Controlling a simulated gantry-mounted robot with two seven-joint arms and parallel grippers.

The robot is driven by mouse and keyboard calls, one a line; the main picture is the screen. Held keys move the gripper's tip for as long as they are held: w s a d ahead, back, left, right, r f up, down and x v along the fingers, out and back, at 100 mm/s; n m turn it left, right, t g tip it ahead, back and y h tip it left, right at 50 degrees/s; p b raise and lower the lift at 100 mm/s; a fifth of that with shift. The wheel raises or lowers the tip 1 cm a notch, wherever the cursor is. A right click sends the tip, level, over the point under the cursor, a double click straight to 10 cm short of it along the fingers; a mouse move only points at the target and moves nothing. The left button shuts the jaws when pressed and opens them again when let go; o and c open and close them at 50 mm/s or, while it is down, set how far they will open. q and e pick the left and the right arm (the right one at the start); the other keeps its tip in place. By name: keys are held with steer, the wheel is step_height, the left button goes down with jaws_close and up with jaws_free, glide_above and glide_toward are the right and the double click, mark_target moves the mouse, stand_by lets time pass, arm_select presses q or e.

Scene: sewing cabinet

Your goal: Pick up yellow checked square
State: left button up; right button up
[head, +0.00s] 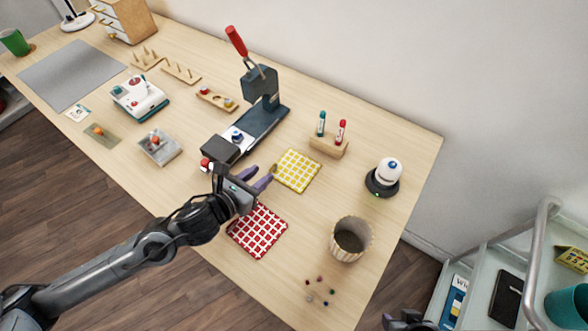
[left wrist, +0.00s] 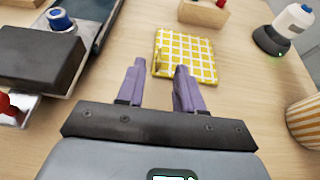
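The yellow checked square (head: 297,170) lies flat on the table, just beyond my left gripper in the head view. It also shows in the left wrist view (left wrist: 187,53), ahead of the fingertips. My left gripper (head: 260,178) is open and empty, with its purple fingers (left wrist: 157,82) apart and pointing toward the near edge of the square. A small brown tab shows at the square's left corner. A red checked square (head: 258,231) lies nearer the table's front edge, partly below my left arm. My right gripper (head: 409,321) shows only in part at the bottom edge of the head view.
A black press with a red handle (head: 262,85) stands left of the yellow square. A wooden holder with two markers (head: 328,145) is behind it. A white-topped device (head: 384,176) and a ribbed bin (head: 351,239) stand to the right. Small beads (head: 319,279) lie at the front.

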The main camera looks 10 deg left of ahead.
mark_target(273, 165)
arm_select(q)
steer(key=shift+b+x, duration=0.7)
steer(key=shift+x, duration=2.05)
jaws_close()
